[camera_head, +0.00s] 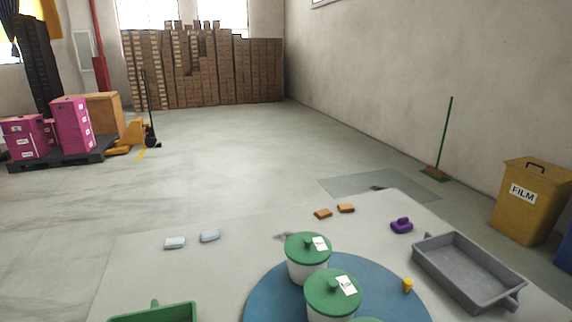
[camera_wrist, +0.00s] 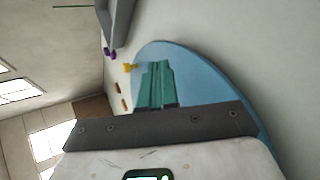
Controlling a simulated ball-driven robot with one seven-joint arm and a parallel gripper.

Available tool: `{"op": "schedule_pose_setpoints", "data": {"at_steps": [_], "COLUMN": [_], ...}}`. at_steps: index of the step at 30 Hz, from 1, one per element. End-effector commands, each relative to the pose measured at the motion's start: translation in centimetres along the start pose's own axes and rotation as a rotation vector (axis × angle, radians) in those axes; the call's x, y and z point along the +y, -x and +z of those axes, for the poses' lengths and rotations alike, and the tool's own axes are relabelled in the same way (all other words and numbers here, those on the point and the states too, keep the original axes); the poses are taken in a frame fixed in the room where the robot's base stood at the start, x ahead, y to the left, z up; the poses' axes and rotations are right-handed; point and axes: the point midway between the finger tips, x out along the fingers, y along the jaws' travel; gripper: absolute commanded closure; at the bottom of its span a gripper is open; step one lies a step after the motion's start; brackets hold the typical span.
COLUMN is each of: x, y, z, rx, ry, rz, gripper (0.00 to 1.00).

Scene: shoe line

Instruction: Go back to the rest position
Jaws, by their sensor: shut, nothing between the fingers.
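My gripper (camera_wrist: 158,68) shows in the wrist view as two green fingers side by side, closed together with nothing held. Behind the fingers lies the round blue mat (camera_wrist: 205,75). The fingers point toward the grey tray (camera_wrist: 118,22) side of the picture, and a small yellow piece (camera_wrist: 129,68) appears just left of them. My gripper does not show in the head view. There, white pots with green lids (camera_head: 333,290) stand on the blue mat (camera_head: 262,300), with one cut off by the bottom edge.
A grey tray (camera_head: 468,272) and a purple piece (camera_head: 401,226) lie right of the mat. Two orange pieces (camera_head: 323,213) and two pale blue pieces (camera_head: 174,243) lie farther back. A green tray (camera_head: 155,313) is at the lower left. The floor beyond is mostly clear.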

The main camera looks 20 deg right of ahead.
Motion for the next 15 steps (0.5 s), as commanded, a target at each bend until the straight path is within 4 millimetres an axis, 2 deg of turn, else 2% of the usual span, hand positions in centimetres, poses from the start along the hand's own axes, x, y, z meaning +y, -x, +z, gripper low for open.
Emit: {"op": "schedule_pose_setpoints", "data": {"at_steps": [1,3,7,12,15], "x": [-1.7,-4.1,-8.5,-12.6,-13.9], "y": [2.0,4.5,10.1,17.6,21.0], "z": [-0.1,-0.2,-0.7,-1.1,-0.9], "rx": [0.01,0.013,0.002,-0.054,-0.095], "ry": [-0.133,-0.321,-0.613,-0.838,-0.895], "rz": [-0.074,-0.194,-0.44,-0.74,-0.86], "gripper": [1.0,1.0,1.0,1.0,1.0]}}
